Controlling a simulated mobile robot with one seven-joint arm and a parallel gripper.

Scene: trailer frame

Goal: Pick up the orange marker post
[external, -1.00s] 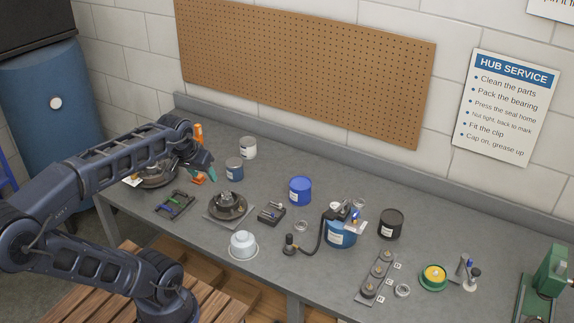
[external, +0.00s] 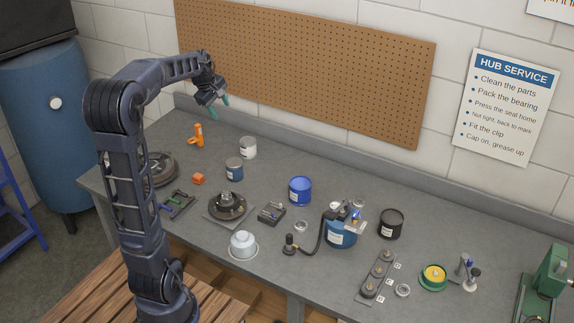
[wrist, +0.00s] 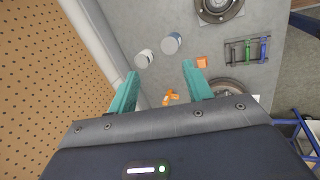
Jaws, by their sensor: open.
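The orange marker post (external: 198,135) stands upright near the back left of the grey bench, with a small part sticking out at its side. In the wrist view the post (wrist: 170,97) shows small, below and between my fingers, partly cut off by the gripper body. My gripper (external: 219,106) is raised well above the bench in front of the pegboard, teal fingers pointing down. In the wrist view my gripper (wrist: 160,69) is open, with nothing between the fingers. A small orange block (external: 198,179) lies on the bench, apart from the post.
A white can (external: 248,148) and a blue-grey can (external: 234,169) stand right of the post. A dark round part (external: 160,170) lies to the left, partly behind my arm. A tool rack (external: 177,205) and a hub (external: 228,206) are nearer the front. The pegboard (external: 320,75) hangs behind.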

